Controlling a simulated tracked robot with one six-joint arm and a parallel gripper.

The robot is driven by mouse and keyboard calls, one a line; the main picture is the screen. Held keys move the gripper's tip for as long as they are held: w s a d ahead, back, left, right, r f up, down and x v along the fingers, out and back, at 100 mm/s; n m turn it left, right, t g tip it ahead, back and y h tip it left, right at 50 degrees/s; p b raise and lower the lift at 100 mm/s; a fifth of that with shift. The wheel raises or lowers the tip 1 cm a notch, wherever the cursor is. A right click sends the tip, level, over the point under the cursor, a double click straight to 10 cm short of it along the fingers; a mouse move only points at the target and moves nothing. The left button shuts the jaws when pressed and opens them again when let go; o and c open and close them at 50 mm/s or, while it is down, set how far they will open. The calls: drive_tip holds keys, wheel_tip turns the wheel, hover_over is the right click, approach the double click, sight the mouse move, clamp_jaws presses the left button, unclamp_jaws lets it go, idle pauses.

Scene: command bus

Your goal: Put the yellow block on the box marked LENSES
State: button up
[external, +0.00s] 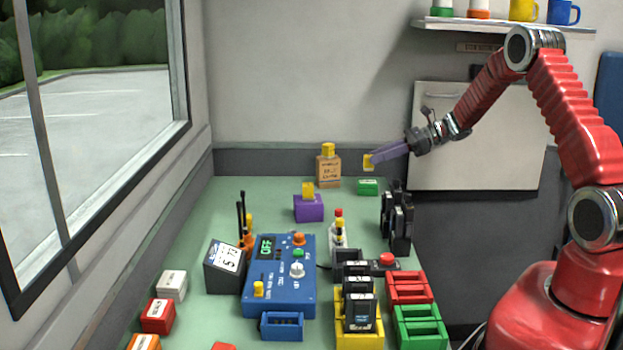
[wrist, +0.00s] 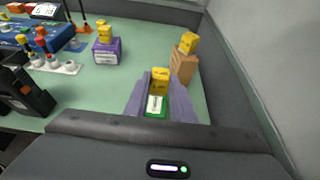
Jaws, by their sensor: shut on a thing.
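My gripper (external: 376,160) with purple fingers is shut on a yellow block (external: 369,163), raised above the far right of the green table. The block also shows between the fingers in the wrist view (wrist: 160,76). A small green box (external: 368,188) with a white label lies below the held block; it shows between my fingers in the wrist view (wrist: 155,106). A tan box (external: 328,172) bears another yellow block (external: 328,149). A purple box (external: 308,209) bears a yellow block (external: 307,190). I cannot read which box is marked LENSES.
A blue control panel (external: 280,290) stands mid-table, with a black meter (external: 224,268) to its left. Black radios (external: 398,222) stand along the right edge. Red (external: 409,291) and green (external: 420,326) trays are at front right. A wall backs the table.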

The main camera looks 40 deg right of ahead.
drive_tip(key=shift+f, duration=1.85)
drive_tip(key=shift+f, duration=0.1)
drive_tip(key=o, duration=1)
drive_tip(key=shift+s+d+r, duration=0.35)
drive_tip(key=shift+d, duration=0.1)
drive_tip(key=v, duration=1.1)
drive_tip(key=shift+a, duration=0.1)
drive_tip(key=shift+a+r, duration=0.1)
